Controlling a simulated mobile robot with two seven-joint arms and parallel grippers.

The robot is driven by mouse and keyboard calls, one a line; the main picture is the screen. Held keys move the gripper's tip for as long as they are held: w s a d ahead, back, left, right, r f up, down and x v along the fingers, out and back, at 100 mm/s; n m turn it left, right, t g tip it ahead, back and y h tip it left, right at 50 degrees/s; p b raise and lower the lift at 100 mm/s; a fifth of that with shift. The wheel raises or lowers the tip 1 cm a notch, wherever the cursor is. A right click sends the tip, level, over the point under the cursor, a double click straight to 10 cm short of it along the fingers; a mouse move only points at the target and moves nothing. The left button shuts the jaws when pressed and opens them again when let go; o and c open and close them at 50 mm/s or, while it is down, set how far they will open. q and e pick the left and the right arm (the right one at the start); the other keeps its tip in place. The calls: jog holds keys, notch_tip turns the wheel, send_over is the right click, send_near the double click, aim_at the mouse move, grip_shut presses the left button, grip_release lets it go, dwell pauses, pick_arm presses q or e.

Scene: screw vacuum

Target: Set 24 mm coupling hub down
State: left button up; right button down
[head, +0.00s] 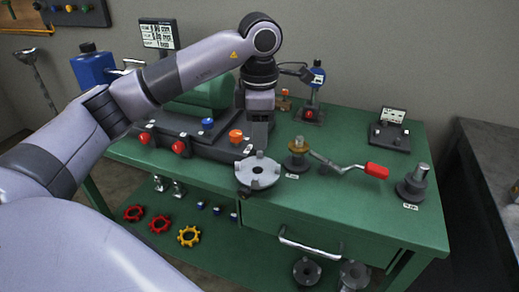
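My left arm reaches in from the left across the bench. Its gripper (258,118) points down beside the green machine, behind the bench's front edge; its fingertips cannot be made out, nor whether they hold anything. A dark grey flanged hub with an upright stub (412,186) stands at the right of the bench. Two grey flanged hubs (306,270) (354,274) sit low under the drawer. Labels are too small to read for sizes. My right gripper is not in view.
The green bench (345,215) also carries a brass-topped post (297,152), a crank with a red handle (376,170), a blue dial gauge (318,78) and a small display stand (391,125). Red and yellow handwheels (189,236) lie on the lower shelf. Bench surface at right is partly clear.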

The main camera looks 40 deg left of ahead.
pick_arm(q)
notch_tip(320, 180, up, 5)
jog(key=s+d+f+m+g+h, duration=0.1)
jog(key=s+d+f+h, duration=0.2)
jog(key=d, duration=0.4)
jog(key=d+f+g+h, duration=0.1)
jog(key=d+f+h, duration=0.3)
jog(key=d, duration=0.3)
jog(key=s+d+r+n+h, duration=0.1)
jog(key=s+d+n+h, duration=0.15)
jog(key=d+h, duration=0.35)
jog(key=s+d+n+h, duration=0.2)
jog(key=d+n+h, duration=0.2)
jog(key=d+h, duration=0.25)
jog(key=w+a+f+n+t+y, duration=0.2)
jog(key=a+f+n+t+y, duration=0.25)
jog(key=n+t, duration=0.75)
jog(key=w+a+f+n+t+y, duration=0.2)
jog(key=a+f+n+t+y, duration=0.35)
jog(key=n, duration=0.95)
jog(key=s+a+f+n+g+y, duration=0.2)
jog(key=s+f+n, duration=0.4)
jog(key=f, duration=0.4)
jog(key=s+a+f+n+g+y, duration=0.3)
jog(key=s+a+f+n+y, duration=0.2)
jog(key=s+f, duration=0.3)
notch_tip(320, 180, down, 3)
jog(key=shift+s+r+n, duration=0.2)
jog(key=shift+s+n, duration=0.15)
jog(key=shift+n, duration=0.2)
